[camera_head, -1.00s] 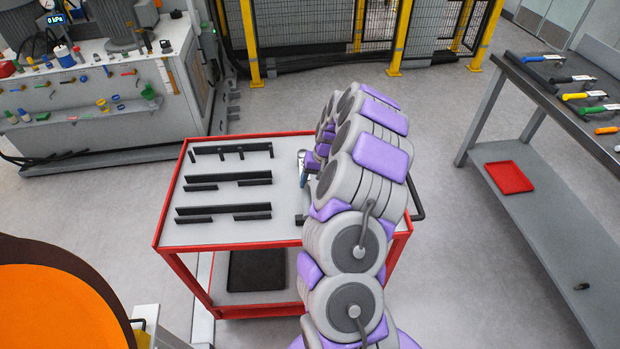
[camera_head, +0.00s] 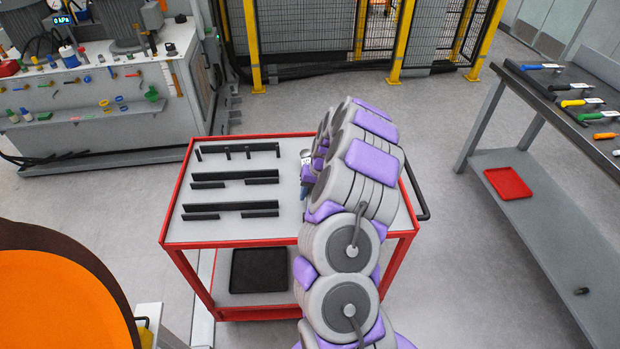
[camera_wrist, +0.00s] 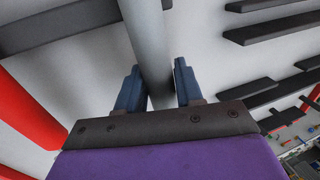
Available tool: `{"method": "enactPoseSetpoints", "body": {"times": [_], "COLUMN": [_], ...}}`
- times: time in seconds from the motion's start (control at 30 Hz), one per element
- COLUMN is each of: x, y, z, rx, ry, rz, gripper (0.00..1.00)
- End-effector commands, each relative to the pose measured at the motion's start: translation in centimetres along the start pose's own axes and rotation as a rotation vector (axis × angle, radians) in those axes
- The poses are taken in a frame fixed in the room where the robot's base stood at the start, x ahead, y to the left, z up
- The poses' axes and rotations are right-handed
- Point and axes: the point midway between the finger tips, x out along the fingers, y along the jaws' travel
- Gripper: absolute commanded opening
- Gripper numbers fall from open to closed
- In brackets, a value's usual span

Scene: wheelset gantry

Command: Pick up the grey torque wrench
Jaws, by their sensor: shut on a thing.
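The grey torque wrench (camera_wrist: 147,40) shows in the wrist view as a grey shaft running from the top edge down between my fingers. My gripper (camera_wrist: 157,82) has its two blue fingers on either side of the shaft and is shut on it. In the head view my gripper (camera_head: 306,188) is small and mostly hidden behind my arm, over the right part of the cart top. The wrench cannot be made out clearly there.
The red-framed cart (camera_head: 290,228) has black holder bars (camera_head: 230,178) on its left half. A black tray (camera_head: 259,270) lies on its lower shelf. A workbench (camera_head: 545,95) with several tools stands at right, with a red tray (camera_head: 508,183) below. Floor between is clear.

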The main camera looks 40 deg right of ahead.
Motion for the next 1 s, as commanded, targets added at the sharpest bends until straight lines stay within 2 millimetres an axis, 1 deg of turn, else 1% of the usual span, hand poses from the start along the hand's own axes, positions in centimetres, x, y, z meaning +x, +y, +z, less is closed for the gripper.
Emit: {"method": "enactPoseSetpoints", "body": {"times": [0.03, 0.07, 0.3, 0.67, 0.77, 1.0], "x": [0.0, 0.0, 0.1, -0.1, -0.7, -3.7], "y": [0.3, 0.4, 0.9, 0.5, 0.3, -0.5], "z": [-0.2, -0.3, -0.6, -0.5, -0.4, -0.3], "rx": [0.001, 0.002, 0.004, 0.004, 0.003, 0.003], "ry": [0.001, 0.000, -0.005, -0.003, -0.004, -0.001], "rz": [-0.002, -0.003, -0.006, -0.002, -0.003, -0.003], "gripper": [0.26, 0.23, 0.00, 0.00, 0.00, 0.00]}}
